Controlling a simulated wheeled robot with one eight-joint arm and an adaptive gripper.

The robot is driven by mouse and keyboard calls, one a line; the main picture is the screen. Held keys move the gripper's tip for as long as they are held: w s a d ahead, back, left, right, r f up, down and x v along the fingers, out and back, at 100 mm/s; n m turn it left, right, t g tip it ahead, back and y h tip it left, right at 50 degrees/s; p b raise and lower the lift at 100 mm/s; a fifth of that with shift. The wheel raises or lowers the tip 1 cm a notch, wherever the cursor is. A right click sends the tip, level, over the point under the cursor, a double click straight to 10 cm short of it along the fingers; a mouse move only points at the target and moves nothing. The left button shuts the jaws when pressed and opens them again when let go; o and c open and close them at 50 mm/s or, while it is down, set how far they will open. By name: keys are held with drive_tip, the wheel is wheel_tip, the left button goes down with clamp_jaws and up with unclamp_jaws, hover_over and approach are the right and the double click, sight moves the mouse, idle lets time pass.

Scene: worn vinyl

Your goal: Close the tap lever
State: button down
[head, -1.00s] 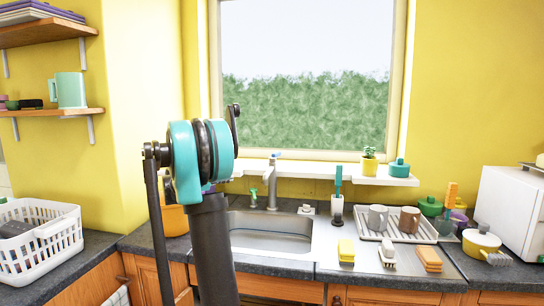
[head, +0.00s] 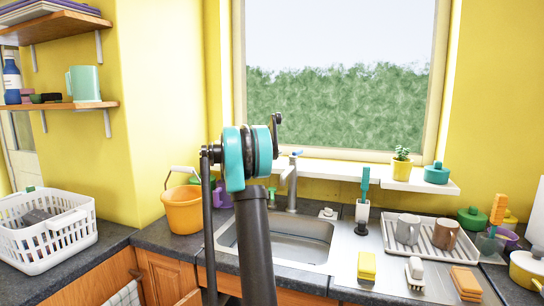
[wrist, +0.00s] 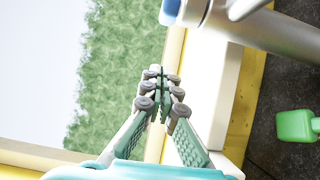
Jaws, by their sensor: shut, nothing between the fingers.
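The tap (head: 291,188) stands behind the sink, a grey metal post with a lever (head: 297,153) on top that shows blue and white. In the wrist view, the tap's metal body (wrist: 275,35) runs along the top right, with a blue-ended part (wrist: 172,10) at the top edge. My gripper (wrist: 160,75) is shut and empty, its fingertips together below and a little left of that blue end, apart from the tap in the picture. In the head view my gripper is hidden behind my arm.
The window sill (head: 330,174) runs behind the tap, with a potted plant (head: 402,166) farther right. An orange bucket (head: 184,210) stands left of the sink (head: 300,240). A green object (wrist: 297,125) lies near the tap's base. A dish brush (head: 363,200) and drying tray (head: 425,240) stand right.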

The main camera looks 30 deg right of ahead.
sight(300, 154)
drive_tip(key=d, duration=0.3)
drive_tip(key=shift+w+d, duration=0.25)
drive_tip(key=shift+w, duration=0.1)
drive_tip(key=shift+s+d, duration=0.5)
drive_tip(key=shift+s, duration=0.4)
drive_tip(key=shift+s+d, duration=0.5)
drive_tip(key=shift+s, duration=0.4)
drive_tip(key=shift+d+m+g, duration=0.3)
drive_tip(key=shift+m+g, duration=0.5)
drive_tip(key=shift+g, duration=0.4)
drive_tip(key=g, duration=0.1)
drive_tip(key=m+g, duration=0.1)
drive_tip(key=shift+s+d+m+g, duration=0.1)
drive_tip(key=shift+d+m+g, duration=0.15)
drive_tip(key=shift+m+g, duration=0.05)
drive_tip(key=m+g, duration=0.2)
drive_tip(key=g, duration=0.1)
drive_tip(key=s+d+m+g, duration=0.1)
drive_tip(key=shift+g+y, duration=0.3)
drive_tip(key=shift+s+d, duration=0.45)
drive_tip(key=shift+s, duration=0.35)
drive_tip(key=shift+s+d+f, duration=0.1)
drive_tip(key=shift+s+f, duration=0.05)
